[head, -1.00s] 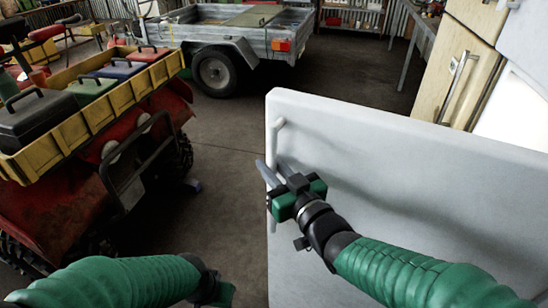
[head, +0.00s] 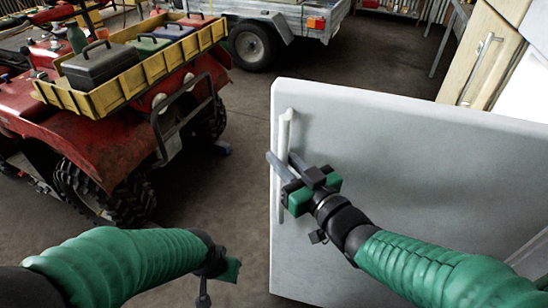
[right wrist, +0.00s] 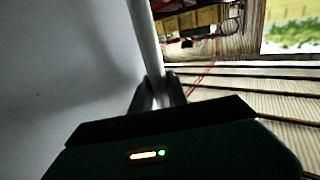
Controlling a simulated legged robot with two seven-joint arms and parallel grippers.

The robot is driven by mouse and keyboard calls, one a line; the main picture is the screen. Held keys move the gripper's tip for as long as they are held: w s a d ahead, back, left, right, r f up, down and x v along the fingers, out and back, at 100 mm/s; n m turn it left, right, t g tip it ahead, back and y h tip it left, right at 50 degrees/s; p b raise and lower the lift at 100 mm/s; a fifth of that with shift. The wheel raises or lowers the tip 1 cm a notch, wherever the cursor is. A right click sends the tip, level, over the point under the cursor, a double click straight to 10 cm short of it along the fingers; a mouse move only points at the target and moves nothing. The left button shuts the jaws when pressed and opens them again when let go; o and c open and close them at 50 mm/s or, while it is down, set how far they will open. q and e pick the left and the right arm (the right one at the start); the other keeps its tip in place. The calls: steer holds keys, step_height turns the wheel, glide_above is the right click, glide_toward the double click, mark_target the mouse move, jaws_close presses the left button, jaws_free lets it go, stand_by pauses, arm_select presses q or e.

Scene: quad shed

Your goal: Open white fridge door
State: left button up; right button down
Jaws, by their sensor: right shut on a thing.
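The white fridge door (head: 400,180) stands swung out across the right half of the head view, its free edge toward the left. Its white vertical handle (head: 283,130) is near that edge. My right gripper (head: 284,164) is shut on the handle, about midway along it. The right wrist view shows the handle bar (right wrist: 146,45) running down between the two fingers (right wrist: 158,95), with the door face on the left. My left gripper (head: 217,272) hangs low at the bottom centre of the head view, away from the door. Its fingers are too unclear to judge.
A red quad bike (head: 95,140) stands at left, with a yellow rack (head: 130,82) carrying several toolboxes. A grey trailer (head: 285,35) is behind it. A wooden cabinet (head: 468,62) is beyond the door. Dark floor (head: 340,75) is clear between quad and door.

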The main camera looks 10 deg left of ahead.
steer(key=shift+d+r, duration=0.1)
steer(key=shift+r, duration=0.2)
steer(key=c, duration=1.6)
jaws_free()
steer(key=o, duration=0.3)
steer(key=shift+s+d, duration=0.1)
steer(key=shift+f, duration=0.1)
steer(key=shift+f, duration=0.1)
steer(key=v, duration=0.3)
steer(key=p+v, duration=0.1)
steer(key=v, duration=0.3)
steer(key=shift+s+r, duration=0.1)
steer(key=shift+r, duration=0.15)
steer(key=shift+s+d+f, duration=0.15)
